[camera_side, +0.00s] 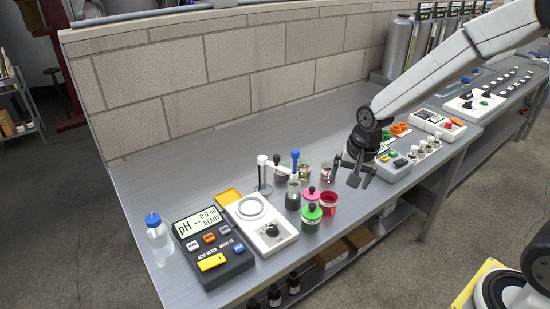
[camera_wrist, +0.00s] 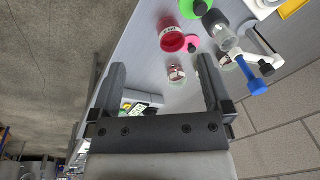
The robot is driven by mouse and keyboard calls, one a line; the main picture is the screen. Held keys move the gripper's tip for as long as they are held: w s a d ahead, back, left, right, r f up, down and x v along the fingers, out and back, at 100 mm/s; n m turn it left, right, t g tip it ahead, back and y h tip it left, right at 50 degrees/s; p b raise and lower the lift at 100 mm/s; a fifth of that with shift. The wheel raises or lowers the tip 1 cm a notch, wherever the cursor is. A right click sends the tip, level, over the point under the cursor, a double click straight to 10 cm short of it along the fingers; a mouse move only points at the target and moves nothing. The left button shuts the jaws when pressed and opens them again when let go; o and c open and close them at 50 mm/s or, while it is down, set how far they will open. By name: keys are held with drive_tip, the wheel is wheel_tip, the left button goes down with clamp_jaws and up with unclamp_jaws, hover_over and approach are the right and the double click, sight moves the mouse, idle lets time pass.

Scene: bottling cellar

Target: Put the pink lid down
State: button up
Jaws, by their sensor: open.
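The pink lid (camera_side: 309,191) has a dark knob and sits low among the glassware, between a glass flask and a red cup in the side view. In the wrist view the pink lid (camera_wrist: 190,42) appears flat beside the red cup, apparently on the bench. My gripper (camera_side: 352,174) is above the bench, to the right of the lid and apart from it. In the wrist view my gripper (camera_wrist: 160,68) has its two fingers wide apart with nothing held between them. The lid's underside is hidden.
Close to the lid stand the red cup (camera_side: 328,204), a green jar (camera_side: 311,218) with a dark top, the flask (camera_side: 293,196) and a blue-topped stand (camera_side: 295,155). A small glass (camera_wrist: 177,76) is near my fingers. A pH meter (camera_side: 211,245) stands left. Bench behind is clear.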

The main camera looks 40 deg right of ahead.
drive_tip(key=s+a+n, duration=0.2)
drive_tip(key=s+n, duration=0.7)
drive_tip(key=s, duration=0.2)
drive_tip(key=shift+n+t, duration=0.3)
drive_tip(key=shift+n, duration=0.1)
